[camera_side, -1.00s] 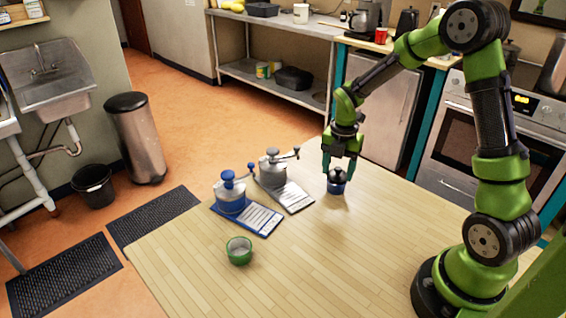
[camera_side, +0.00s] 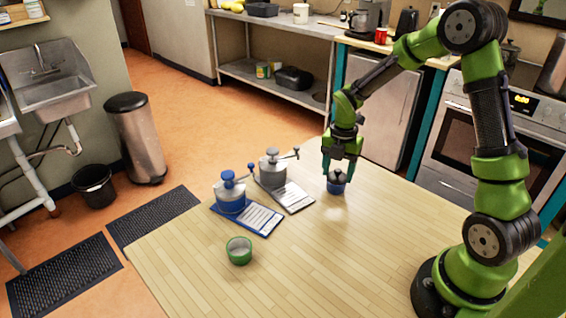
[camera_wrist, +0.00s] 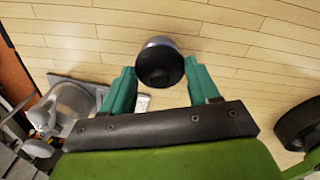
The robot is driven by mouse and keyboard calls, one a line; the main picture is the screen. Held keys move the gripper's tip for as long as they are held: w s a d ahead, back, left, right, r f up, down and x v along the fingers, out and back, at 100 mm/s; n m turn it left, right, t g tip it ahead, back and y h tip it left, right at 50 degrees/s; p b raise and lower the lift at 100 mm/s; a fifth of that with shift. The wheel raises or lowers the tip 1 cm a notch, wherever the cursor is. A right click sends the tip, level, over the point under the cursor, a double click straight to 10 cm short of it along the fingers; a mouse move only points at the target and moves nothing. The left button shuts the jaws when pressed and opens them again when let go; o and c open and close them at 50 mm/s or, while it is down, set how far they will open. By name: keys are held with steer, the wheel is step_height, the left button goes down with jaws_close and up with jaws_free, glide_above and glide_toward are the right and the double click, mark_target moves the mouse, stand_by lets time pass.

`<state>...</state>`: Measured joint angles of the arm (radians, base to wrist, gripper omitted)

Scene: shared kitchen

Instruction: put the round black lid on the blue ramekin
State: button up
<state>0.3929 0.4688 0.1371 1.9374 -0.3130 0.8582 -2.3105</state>
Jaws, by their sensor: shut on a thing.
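The round black lid (camera_wrist: 160,66) is between my gripper's (camera_wrist: 161,74) two green fingertips in the wrist view, and my gripper is shut on it. The blue ramekin (camera_side: 337,187) stands upright on the wooden table, right under my gripper (camera_side: 339,174) in the side view. In the wrist view the lid hides most of the ramekin, and a greyish edge (camera_wrist: 158,41) shows behind it. The lid is over the ramekin's top. I cannot tell whether it touches the rim, since the fingers partly cover that spot in the side view.
A blue grinder-like device (camera_side: 232,196) and a grey one (camera_side: 272,170) stand on cards left of my gripper. An open green ramekin (camera_side: 239,250) stands near the table's front left. The table's (camera_side: 330,265) front middle is clear.

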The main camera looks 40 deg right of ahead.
mark_target(338, 170)
steer(key=shift+f, duration=0.2)
steer(key=o, duration=0.7)
steer(key=shift+o, duration=0.2)
steer(key=shift+r, duration=0.1)
step_height(338, 170, up, 11)
stand_by(0.5)
